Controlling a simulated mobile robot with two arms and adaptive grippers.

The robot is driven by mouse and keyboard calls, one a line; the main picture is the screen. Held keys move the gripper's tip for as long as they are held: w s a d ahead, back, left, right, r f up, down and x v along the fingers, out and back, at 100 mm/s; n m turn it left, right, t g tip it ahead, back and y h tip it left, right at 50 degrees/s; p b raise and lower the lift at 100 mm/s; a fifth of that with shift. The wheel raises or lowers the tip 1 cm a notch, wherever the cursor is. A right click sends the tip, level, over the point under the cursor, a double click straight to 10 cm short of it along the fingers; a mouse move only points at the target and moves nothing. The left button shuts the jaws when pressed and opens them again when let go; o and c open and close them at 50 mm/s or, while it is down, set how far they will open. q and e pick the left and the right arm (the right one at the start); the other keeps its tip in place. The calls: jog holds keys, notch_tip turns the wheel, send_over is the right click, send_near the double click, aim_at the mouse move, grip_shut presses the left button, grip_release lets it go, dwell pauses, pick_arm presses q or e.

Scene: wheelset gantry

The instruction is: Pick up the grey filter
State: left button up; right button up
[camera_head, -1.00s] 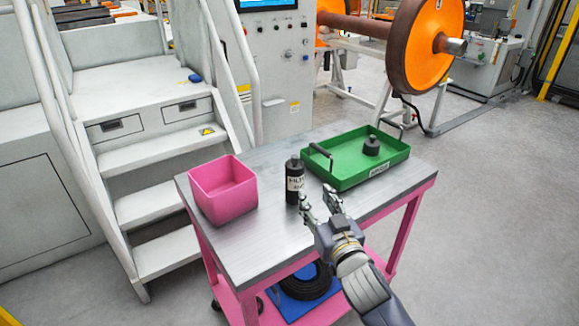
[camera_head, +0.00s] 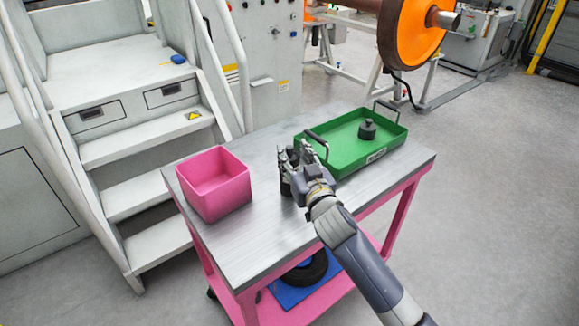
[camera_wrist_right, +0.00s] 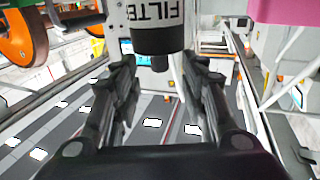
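The filter (camera_head: 285,186) is a dark grey, nearly black cylinder with a white label. It stands on the cart's metal top (camera_head: 262,242), mostly hidden behind my right gripper (camera_head: 297,160) in the head view. In the right wrist view the filter (camera_wrist_right: 153,38) shows at the top centre, its label partly cut off by the picture edge. The fingers of my right gripper (camera_wrist_right: 158,75) are open, one on each side of the filter's line. I cannot tell whether they touch it. My left gripper is not in view.
A pink bin (camera_head: 213,205) stands left of the filter. A green tray (camera_head: 340,160) with black handles stands to the right, close to my gripper, with a small dark part (camera_head: 367,130) in it. White steps (camera_head: 150,145) stand behind the cart. The cart's front left top is clear.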

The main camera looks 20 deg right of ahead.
aim_at(289, 146)
jog(key=w, duration=0.3)
jog(key=shift+w, duration=0.4)
jog(key=shift+c, duration=0.8)
grip_shut()
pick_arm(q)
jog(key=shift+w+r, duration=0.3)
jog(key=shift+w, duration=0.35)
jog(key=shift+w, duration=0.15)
pick_arm(e)
jog(key=shift+r, duration=0.15)
